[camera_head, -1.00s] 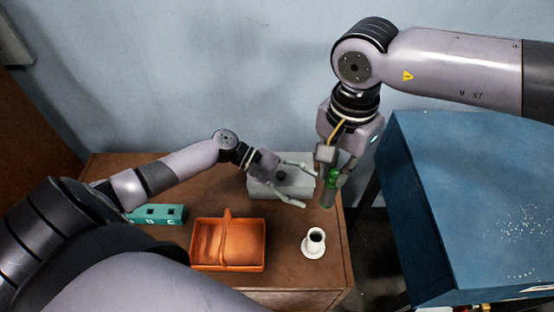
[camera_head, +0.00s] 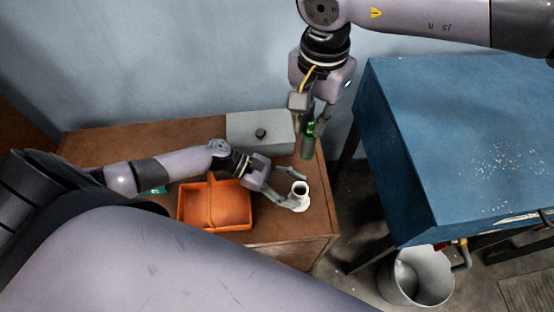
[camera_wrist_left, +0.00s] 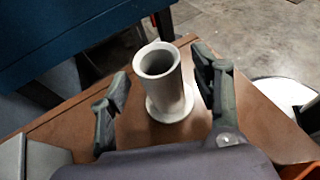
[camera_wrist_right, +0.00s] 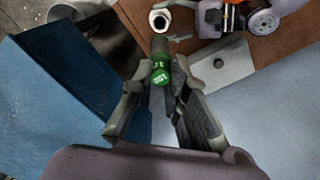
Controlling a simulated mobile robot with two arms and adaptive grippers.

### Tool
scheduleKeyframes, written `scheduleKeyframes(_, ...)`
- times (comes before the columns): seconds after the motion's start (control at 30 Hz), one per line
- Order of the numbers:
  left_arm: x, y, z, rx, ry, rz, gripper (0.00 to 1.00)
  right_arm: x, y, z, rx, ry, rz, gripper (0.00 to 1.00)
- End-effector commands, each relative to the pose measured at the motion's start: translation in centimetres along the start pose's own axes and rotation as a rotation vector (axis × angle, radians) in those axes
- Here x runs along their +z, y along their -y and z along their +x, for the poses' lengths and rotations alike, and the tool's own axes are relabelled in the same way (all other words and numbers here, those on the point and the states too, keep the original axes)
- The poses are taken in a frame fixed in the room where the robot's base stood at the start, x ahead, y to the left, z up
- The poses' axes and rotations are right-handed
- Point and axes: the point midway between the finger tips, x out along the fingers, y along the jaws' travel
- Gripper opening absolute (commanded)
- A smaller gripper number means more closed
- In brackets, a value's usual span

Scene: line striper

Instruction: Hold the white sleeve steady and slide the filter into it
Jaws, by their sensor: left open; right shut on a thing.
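The white sleeve (camera_head: 301,193) stands upright on the brown cabinet top near its right edge, its round opening facing up. It also shows in the left wrist view (camera_wrist_left: 165,85). My left gripper (camera_head: 290,187) is open, with its fingers on either side of the sleeve; in the left wrist view (camera_wrist_left: 160,90) gaps show between fingers and sleeve. My right gripper (camera_head: 314,120) is shut on the filter (camera_head: 308,140), a grey cylinder with a green band, held pointing down above and behind the sleeve. The filter also shows in the right wrist view (camera_wrist_right: 161,65).
An orange basket (camera_head: 216,208) sits left of the sleeve. A grey box (camera_head: 258,135) with a dark knob stands at the cabinet's back. A teal object (camera_head: 155,190) is mostly hidden by my left arm. A blue bench (camera_head: 450,130) and a white bucket (camera_head: 415,277) are at the right.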

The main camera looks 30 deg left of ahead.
Motion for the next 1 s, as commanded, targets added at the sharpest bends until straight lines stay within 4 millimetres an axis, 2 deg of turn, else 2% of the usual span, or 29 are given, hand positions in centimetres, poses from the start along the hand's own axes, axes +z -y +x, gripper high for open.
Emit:
scheduleKeyframes(0.2,0.0,0.0,1.9,-0.001,-0.001,0.001,0.58,0.0,0.0,0.0,0.0,0.0,0.0,0.0)
scheduleKeyframes(0.53,0.0,0.0,2.1,0.0,-0.001,0.001,0.57,0.0,0.0,0.0,0.0,0.0,0.0,0.0)
scheduleKeyframes(1.0,0.0,0.0,2.1,0.0,-0.001,0.002,0.26,0.0,0.0,0.0,0.0,0.0,0.0,0.0)
